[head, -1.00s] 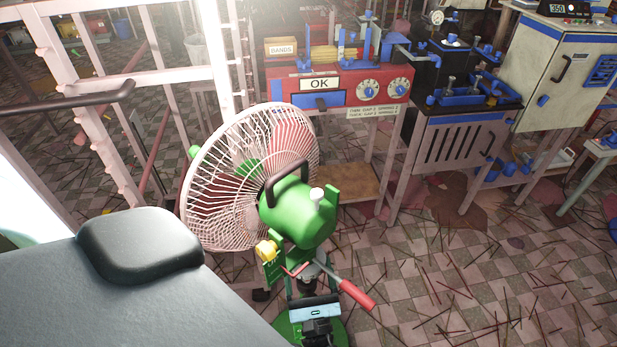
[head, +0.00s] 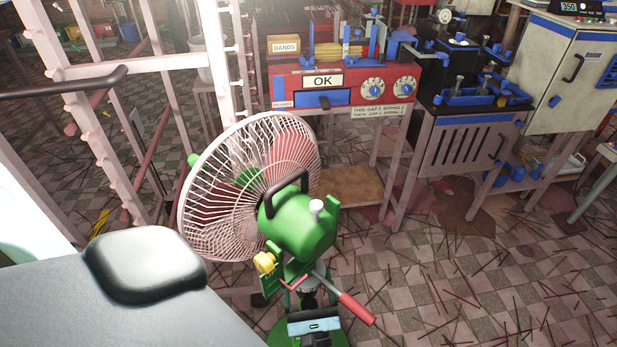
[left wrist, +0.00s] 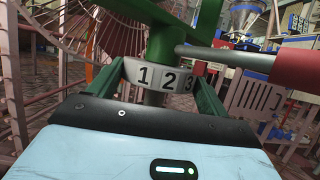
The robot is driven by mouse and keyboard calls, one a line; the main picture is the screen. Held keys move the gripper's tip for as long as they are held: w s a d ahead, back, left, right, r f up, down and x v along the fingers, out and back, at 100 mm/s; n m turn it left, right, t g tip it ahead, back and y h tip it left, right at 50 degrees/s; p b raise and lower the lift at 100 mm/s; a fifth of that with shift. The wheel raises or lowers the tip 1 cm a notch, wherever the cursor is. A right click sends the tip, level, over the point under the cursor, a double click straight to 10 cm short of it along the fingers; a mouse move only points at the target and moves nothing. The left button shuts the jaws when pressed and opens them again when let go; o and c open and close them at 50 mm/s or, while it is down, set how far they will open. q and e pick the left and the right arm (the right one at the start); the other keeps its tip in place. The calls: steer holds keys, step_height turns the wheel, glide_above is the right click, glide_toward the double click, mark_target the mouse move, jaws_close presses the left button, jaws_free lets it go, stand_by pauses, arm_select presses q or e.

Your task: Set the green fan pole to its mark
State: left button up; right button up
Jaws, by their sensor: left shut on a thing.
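The green fan (head: 297,222) has a white wire cage (head: 225,205) facing left and away, and a green motor housing with a black handle. A red-gripped lever (head: 357,308) sticks out to the right below the housing. My left gripper (head: 313,300) is below the housing, shut on the fan pole (left wrist: 154,97). In the left wrist view its fingers flank a white collar (left wrist: 160,77) on the pole, numbered 1, 2 and 3, with 2 near the middle. I cannot make out a mark on the pole. My right gripper does not show.
A red machine (head: 335,90) with an "OK" sign and two dials stands behind the fan. A grey cabinet (head: 470,145) and a pale cabinet (head: 565,80) stand to its right. Thin sticks litter the tiled floor (head: 440,260). White railings (head: 100,150) stand at left.

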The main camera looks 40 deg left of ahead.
arm_select(q)
steer(key=o, duration=1)
steer(key=shift+s+f, duration=0.1)
steer(key=shift+f, duration=0.15)
steer(key=o, duration=0.4)
steer(key=shift+r, duration=0.1)
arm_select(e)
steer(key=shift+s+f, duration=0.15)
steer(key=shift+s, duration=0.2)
arm_select(q)
steer(key=b+v, duration=0.2)
steer(key=v, duration=0.5)
steer(key=shift+s+d, duration=0.25)
steer(key=shift+d, duration=0.1)
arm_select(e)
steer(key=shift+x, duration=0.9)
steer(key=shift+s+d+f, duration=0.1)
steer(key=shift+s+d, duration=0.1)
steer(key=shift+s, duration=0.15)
